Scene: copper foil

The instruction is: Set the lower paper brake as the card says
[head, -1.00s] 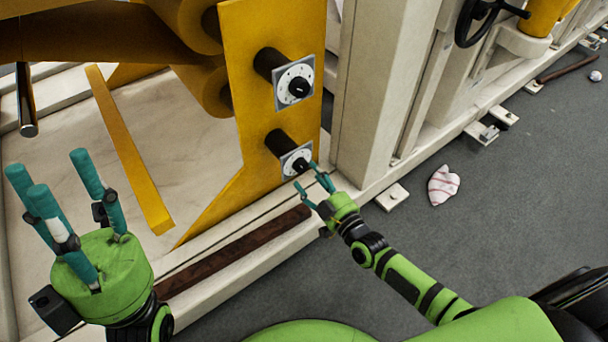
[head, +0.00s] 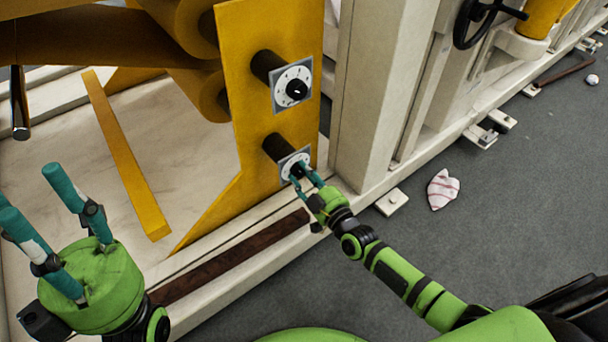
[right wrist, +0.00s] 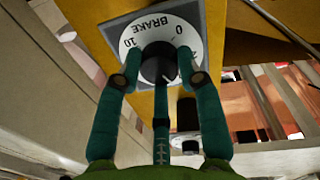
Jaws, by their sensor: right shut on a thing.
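The lower brake dial (head: 287,163) is a white round scale on a grey square plate, on a black stub of the yellow panel. A light pointer mark shows at the knob's lower right. The upper dial (head: 293,87) has a similar plate and black knob. My left gripper (head: 52,208) is open and empty at the lower left. I see no card.
The yellow panel (head: 240,100) stands beside a cream machine post (head: 375,90). A cream base rail with a dark brown strip (head: 230,256) runs below. A crumpled striped cloth (head: 442,190) lies on the grey floor, which is otherwise mostly clear there.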

